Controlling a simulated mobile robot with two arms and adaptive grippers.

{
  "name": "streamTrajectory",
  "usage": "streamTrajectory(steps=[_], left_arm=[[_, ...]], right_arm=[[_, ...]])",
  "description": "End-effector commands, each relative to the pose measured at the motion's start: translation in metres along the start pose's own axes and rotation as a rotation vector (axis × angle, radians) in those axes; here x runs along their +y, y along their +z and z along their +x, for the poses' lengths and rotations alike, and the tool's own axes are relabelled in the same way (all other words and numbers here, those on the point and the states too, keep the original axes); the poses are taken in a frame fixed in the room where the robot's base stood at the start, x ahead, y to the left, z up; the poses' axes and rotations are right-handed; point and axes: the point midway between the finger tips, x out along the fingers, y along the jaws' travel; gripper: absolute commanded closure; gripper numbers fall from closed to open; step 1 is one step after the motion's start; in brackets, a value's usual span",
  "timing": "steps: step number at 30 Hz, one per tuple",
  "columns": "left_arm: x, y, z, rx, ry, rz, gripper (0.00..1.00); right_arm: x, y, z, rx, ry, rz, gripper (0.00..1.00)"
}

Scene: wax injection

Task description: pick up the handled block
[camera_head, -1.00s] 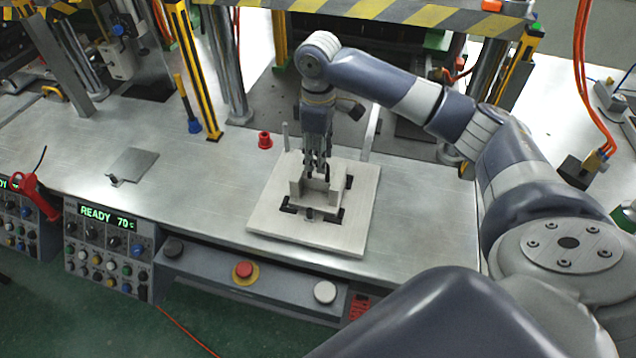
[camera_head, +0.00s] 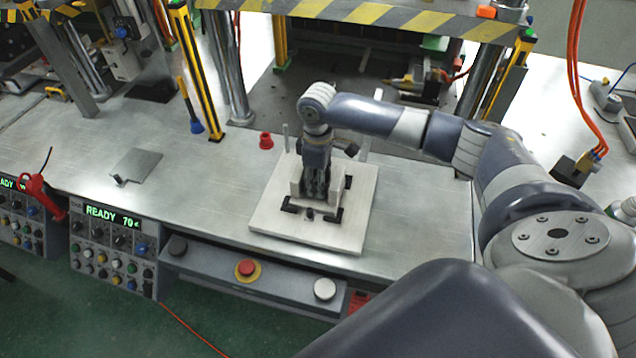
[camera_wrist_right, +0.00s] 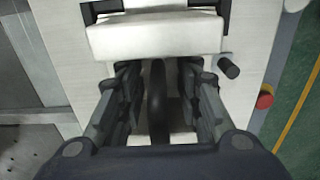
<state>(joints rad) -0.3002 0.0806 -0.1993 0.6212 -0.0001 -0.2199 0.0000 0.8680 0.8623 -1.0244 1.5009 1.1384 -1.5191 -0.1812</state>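The handled block (camera_head: 297,188) is pale and sits on a white board (camera_head: 268,217) among black corner brackets. In the right wrist view the block's pale body (camera_wrist_right: 155,36) shows, with a dark upright handle (camera_wrist_right: 158,100) in the middle. My right gripper (camera_head: 315,191) points down over the block from above and partly hides it in the head view. In the wrist view its fingers (camera_wrist_right: 158,112) stand apart on both sides of the handle, with a gap visible on each side. My left gripper is not in view.
The board lies on a metal press table (camera_head: 210,190). Two pale posts rise behind the board. A red knob (camera_head: 265,141) and a metal plate (camera_head: 137,165) lie to the left. A button panel (camera_head: 245,268) runs along the front edge. Press columns stand behind.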

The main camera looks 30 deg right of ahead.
Motion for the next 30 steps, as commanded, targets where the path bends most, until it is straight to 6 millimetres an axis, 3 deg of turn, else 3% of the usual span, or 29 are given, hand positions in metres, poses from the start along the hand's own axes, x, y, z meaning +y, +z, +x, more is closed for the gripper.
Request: streamTrajectory(steps=[1,3,4,20,30], left_arm=[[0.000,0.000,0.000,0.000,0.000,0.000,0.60],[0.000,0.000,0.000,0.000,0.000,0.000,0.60],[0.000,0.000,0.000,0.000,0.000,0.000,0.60],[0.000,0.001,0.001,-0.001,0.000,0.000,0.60],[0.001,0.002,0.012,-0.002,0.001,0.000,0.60]], right_arm=[[0.000,0.000,0.000,0.000,0.000,0.000,0.83],[0.000,0.000,0.000,0.000,0.000,0.000,0.98],[0.000,0.000,-0.001,0.001,0.000,0.000,1.00],[0.001,-0.002,-0.005,0.006,0.003,0.001,1.00],[0.002,-0.002,-0.030,0.007,0.004,0.001,1.00]])
